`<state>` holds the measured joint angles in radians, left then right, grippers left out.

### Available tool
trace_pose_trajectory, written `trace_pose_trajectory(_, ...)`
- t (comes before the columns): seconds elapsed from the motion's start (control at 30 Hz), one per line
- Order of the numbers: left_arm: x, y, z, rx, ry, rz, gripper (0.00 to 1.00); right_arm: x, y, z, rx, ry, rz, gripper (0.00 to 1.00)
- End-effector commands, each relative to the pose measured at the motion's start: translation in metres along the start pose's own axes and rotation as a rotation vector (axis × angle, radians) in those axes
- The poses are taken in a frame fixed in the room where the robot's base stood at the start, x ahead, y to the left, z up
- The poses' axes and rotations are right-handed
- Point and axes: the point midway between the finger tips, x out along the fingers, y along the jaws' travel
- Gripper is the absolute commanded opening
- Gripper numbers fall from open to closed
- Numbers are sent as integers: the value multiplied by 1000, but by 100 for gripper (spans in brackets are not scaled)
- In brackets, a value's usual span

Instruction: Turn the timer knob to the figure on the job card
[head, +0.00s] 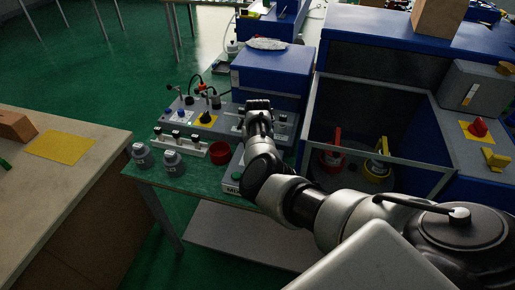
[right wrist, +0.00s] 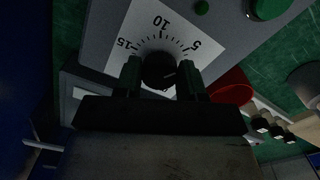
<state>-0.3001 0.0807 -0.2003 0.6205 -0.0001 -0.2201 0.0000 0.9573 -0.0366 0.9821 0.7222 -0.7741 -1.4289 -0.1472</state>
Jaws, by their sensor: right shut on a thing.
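The black timer knob (right wrist: 158,72) sits on a white dial plate (right wrist: 118,48) with printed figures 5, 10 and 15 around it, upside down in the right wrist view. My right gripper (right wrist: 159,78) is shut on the knob, one dark finger on each side. A short pale line shows on the knob, but I cannot tell the exact setting. In the head view my right arm hides the knob and the fingertips. The grey timer box (head: 231,186) shows partly beside the arm. I cannot make out a readable job card. My left gripper is not in view.
A green button (right wrist: 268,8) is on the same box. A blue-walled enclosure (head: 345,105) stands right of the arm.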

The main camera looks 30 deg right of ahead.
Motion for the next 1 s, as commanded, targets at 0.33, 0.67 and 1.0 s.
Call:
trace_pose_trajectory(0.33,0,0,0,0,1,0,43,0,0,0,-4,2,0,16)
trace_pose_trajectory(0.67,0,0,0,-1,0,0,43,0,0,0,-4,2,0,65)
trace_pose_trajectory(1.0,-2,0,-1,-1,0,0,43,-18,0,-1,-4,4,1,65)
